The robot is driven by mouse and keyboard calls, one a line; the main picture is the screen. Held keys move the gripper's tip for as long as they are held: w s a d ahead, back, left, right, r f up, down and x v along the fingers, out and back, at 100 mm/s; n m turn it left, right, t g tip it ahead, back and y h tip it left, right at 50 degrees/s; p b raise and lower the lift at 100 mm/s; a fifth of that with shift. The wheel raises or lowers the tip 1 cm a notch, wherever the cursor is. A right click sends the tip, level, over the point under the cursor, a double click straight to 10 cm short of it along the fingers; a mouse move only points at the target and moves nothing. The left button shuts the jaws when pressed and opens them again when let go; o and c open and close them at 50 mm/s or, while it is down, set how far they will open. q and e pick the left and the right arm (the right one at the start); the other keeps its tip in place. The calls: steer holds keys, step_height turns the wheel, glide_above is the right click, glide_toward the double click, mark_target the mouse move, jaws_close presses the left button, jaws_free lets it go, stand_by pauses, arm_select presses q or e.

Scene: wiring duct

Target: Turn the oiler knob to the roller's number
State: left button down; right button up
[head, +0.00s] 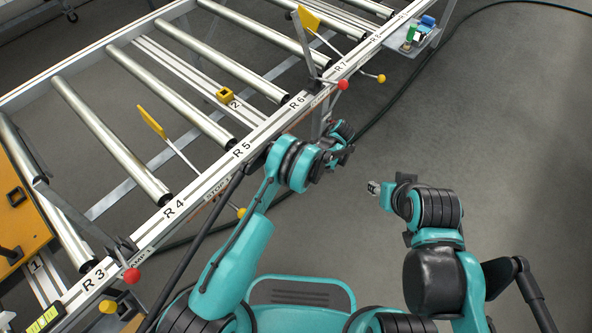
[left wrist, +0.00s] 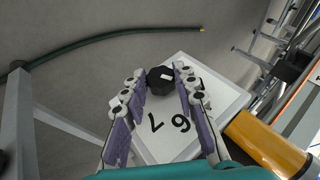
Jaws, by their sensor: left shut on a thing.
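The oiler knob (left wrist: 160,80) is black with a white mark and sits on a white plate (left wrist: 175,125) in the left wrist view. Black digits that look like 7 and 6 are printed on the plate. My left gripper (left wrist: 159,84) is shut on the knob, its purple-padded fingers on either side. In the head view my left gripper (head: 343,140) is beside the rail near R6, and the oiler is hidden there. My right gripper (head: 374,187) hangs over bare floor, too small to judge. Metal rollers (head: 110,138) line the conveyor frame, with labels including R3 to R7.
An amber cylinder (left wrist: 268,143) stands beside the plate. A small shelf (head: 408,45) holds green and blue items. A dark cable crosses the floor. The floor at right is clear.

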arm_select(q)
steer(key=c, duration=1.2)
jaws_free()
step_height(320, 180, up, 10)
